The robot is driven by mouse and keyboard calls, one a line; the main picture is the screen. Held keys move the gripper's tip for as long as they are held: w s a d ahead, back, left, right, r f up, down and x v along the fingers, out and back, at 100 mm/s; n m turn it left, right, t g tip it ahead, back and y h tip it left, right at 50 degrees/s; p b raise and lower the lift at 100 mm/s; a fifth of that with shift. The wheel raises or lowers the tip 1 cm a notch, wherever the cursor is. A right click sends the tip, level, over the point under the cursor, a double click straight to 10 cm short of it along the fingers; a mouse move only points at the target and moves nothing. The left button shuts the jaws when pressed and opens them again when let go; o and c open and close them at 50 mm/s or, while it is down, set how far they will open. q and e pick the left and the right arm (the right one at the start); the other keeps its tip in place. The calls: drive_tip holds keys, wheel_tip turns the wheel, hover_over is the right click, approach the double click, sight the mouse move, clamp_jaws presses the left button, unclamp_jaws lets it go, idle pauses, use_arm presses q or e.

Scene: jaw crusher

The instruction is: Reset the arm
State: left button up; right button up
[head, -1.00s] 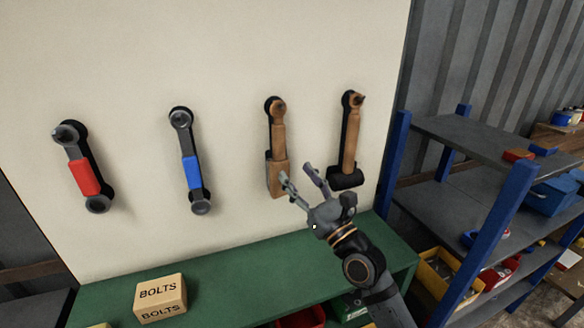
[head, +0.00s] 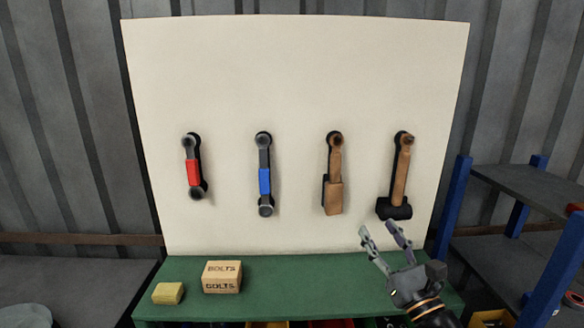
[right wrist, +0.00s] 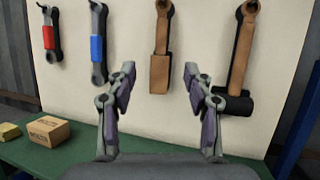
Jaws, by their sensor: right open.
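My right gripper (head: 384,238) is at the lower right of the head view, over the green bench. Its two fingers are spread open with nothing between them. It also shows in the right wrist view (right wrist: 160,105), pointing at the white board, apart from the tools. On the board hang a red-banded wrench (head: 193,172), a blue-banded wrench (head: 265,180), a wooden mallet (head: 334,190) and a black-headed hammer (head: 397,205). The gripper is below the mallet and the hammer. My left gripper is not seen for certain; only a pale rounded shape shows at the bottom left.
A green bench (head: 300,270) runs below the white board (head: 300,80). A BOLTS box (head: 222,277) and a yellow block (head: 168,293) stand at its left. Blue-post shelves (head: 545,240) stand at the right. The middle of the bench top is clear.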

drive_tip(key=s+a+f+n+g+h, duration=0.1)
drive_tip(key=s+f+n+g, duration=0.3)
drive_tip(key=f+n, duration=0.6)
drive_tip(key=s+a+f+n+g+h, duration=0.1)
drive_tip(key=s+f+n+g, duration=0.3)
drive_tip(key=f+n, duration=0.65)
drive_tip(key=s+d+f+n+g+h, duration=0.35)
drive_tip(key=s+f+n+g, duration=0.2)
drive_tip(key=s+f, duration=0.2)
drive_tip(key=s+d+f+n+g+h, duration=0.2)
drive_tip(key=s+d+f+n+g, duration=0.2)
drive_tip(key=s+f+n, duration=0.3)
wheel_tip(320, 180, down, 23)
drive_tip(key=s+d+g, duration=0.2)
drive_tip(key=s+d+f, duration=0.1)
drive_tip(key=s+f, duration=1.7)
drive_tip(key=s, duration=0.1)
drive_tip(key=shift+s+d+f+m+g, duration=0.25)
drive_tip(key=shift+s+f+m+g, duration=0.1)
drive_tip(key=shift+s+m, duration=0.05)
